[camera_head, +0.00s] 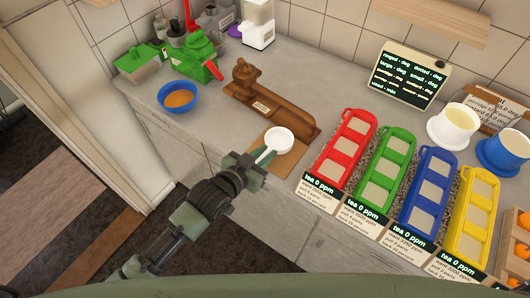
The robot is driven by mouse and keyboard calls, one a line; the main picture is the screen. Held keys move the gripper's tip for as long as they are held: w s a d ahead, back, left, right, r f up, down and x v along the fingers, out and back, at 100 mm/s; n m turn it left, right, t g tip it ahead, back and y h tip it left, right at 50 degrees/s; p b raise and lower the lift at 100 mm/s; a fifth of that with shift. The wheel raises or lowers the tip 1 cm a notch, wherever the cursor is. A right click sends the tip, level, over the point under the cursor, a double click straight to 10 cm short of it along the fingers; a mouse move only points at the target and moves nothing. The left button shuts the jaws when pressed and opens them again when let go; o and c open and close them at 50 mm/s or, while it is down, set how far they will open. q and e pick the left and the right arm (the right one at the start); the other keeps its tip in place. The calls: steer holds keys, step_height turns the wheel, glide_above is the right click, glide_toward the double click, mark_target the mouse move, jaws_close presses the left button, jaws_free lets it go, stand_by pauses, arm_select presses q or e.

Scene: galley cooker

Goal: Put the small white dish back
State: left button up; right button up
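The small white dish (280,138) is right of the middle in the head view, over or on a flat brown board (287,168) at the counter's front edge. My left gripper (264,155) comes in from the lower left. Its fingertips reach the dish's near left rim and overlap it in the picture. The gap between the fingers does not show clearly, so I cannot tell whether they are closed on the rim. The dish looks empty. My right gripper is not in view.
A brown wooden device (270,106) stands just behind the dish. The red rack (343,150) is close on its right, with green, blue and yellow racks beyond. A blue bowl (178,97) with orange contents stands to the left.

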arm_select(q)
steer(key=o, duration=0.4)
